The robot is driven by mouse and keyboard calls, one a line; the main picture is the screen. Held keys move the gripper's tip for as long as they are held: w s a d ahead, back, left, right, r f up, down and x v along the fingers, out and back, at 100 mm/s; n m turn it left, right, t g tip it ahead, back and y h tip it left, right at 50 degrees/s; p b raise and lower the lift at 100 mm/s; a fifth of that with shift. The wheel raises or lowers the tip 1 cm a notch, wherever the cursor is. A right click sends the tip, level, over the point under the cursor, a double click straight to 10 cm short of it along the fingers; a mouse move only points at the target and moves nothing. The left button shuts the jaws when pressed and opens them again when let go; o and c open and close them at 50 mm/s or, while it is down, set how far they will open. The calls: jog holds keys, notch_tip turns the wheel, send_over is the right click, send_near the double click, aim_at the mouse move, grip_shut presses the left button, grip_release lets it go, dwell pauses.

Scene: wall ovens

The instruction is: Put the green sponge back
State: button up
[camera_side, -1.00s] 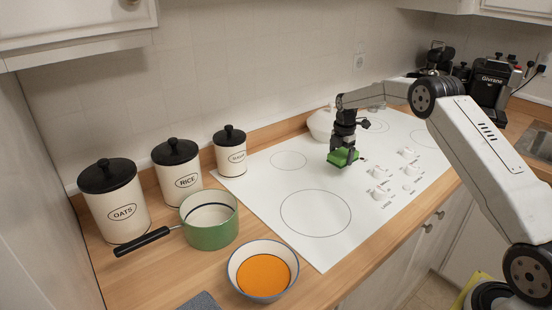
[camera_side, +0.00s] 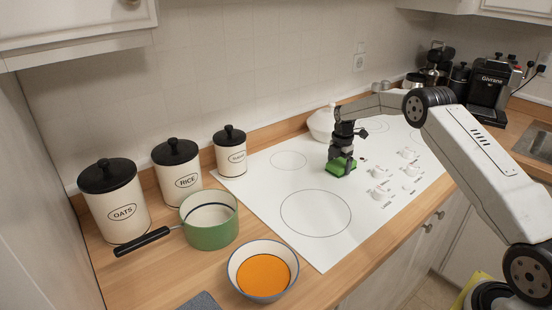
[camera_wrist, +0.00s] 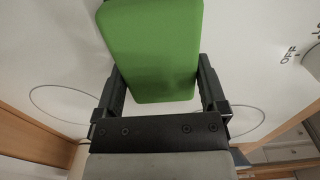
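The green sponge (camera_side: 341,168) is at the cooktop, right at or just above its white surface; I cannot tell if it touches. My gripper (camera_side: 341,163) points down over it. In the wrist view the sponge (camera_wrist: 155,50) is a plain green block, slightly askew, between the two black fingers of my gripper (camera_wrist: 158,72). The fingers lie against its two sides, shut on it. The sponge's underside is hidden.
The white cooktop (camera_side: 260,190) has knobs (camera_side: 380,192) right of the sponge. A white lidded dish (camera_side: 321,123) stands behind my gripper. A green pot (camera_side: 210,232), an orange-filled bowl (camera_side: 262,275) and canisters (camera_side: 178,175) stand left. The cooktop's left part is clear.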

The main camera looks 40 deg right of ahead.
aim_at(338, 165)
jog(key=shift+r, duration=0.1)
notch_tip(338, 165, up, 12)
jog(key=shift+r, duration=0.1)
dwell(0.9)
dwell(0.5)
jog(key=s+a+m+t, duration=0.1)
jog(key=s+a+m, duration=0.3)
jog(key=a, duration=0.3)
jog(key=s+a+m, duration=0.5)
jog(key=a, duration=0.3)
jog(key=s+a+f+m, duration=0.1)
jog(key=s+a+m, duration=0.2)
jog(key=s, duration=0.3)
jog(key=s+a+f+m+t, duration=0.1)
jog(key=s+a+m, duration=0.2)
jog(key=s, duration=0.3)
jog(key=s+a+f+m, duration=0.1)
jog(key=s+a+m, duration=0.2)
jog(key=s, duration=0.4)
jog(key=shift+a+f+t, duration=0.25)
jog(key=shift+f+t, duration=0.05)
jog(key=shift+w, duration=0.1)
